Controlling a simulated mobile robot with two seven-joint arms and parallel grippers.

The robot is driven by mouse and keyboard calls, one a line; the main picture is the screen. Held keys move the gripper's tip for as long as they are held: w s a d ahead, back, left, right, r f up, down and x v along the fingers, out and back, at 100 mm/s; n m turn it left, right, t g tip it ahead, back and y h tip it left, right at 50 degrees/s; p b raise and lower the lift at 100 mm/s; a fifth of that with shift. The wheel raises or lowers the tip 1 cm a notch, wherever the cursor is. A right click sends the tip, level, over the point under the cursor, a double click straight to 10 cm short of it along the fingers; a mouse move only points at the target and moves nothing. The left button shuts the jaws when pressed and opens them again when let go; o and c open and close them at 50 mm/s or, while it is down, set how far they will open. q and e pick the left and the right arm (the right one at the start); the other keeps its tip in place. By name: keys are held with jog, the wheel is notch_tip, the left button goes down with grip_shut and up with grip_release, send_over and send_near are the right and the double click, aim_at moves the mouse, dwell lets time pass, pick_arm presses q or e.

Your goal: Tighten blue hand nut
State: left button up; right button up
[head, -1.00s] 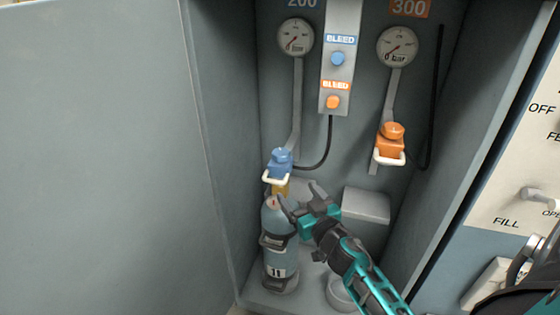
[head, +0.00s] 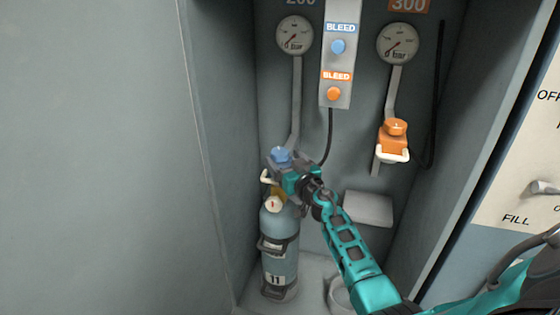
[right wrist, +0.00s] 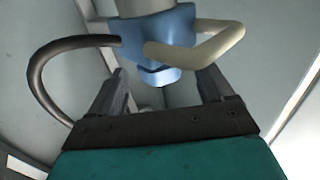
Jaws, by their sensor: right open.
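The blue hand nut (head: 281,155) is at the lower end of the left gauge's pipe, with a pale handle (head: 266,177) on its left. My right gripper (head: 287,174) is right at the blue fitting and hides its lower part. In the right wrist view, the blue fitting (right wrist: 172,28) and the pale handle (right wrist: 205,48) lie just ahead of the two spread fingers (right wrist: 166,80). The fingers are open with nothing clasped between them; contact cannot be told. A grey-blue cylinder (head: 279,245) marked 11 stands upright below. My left gripper is not in view.
An orange valve (head: 396,138) hangs at the right under its gauge (head: 398,44). A bleed panel (head: 337,65) is between the gauges. A black hose (right wrist: 45,85) curves by the gripper's left side. Cabinet walls close in both sides.

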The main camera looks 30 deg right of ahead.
aim_at(284, 159)
jog(key=shift+w+d+b, duration=0.2)
jog(key=shift+w+b, duration=0.45)
jog(key=shift+w, duration=1)
jog(key=shift+c, duration=0.2)
jog(key=c, duration=0.9)
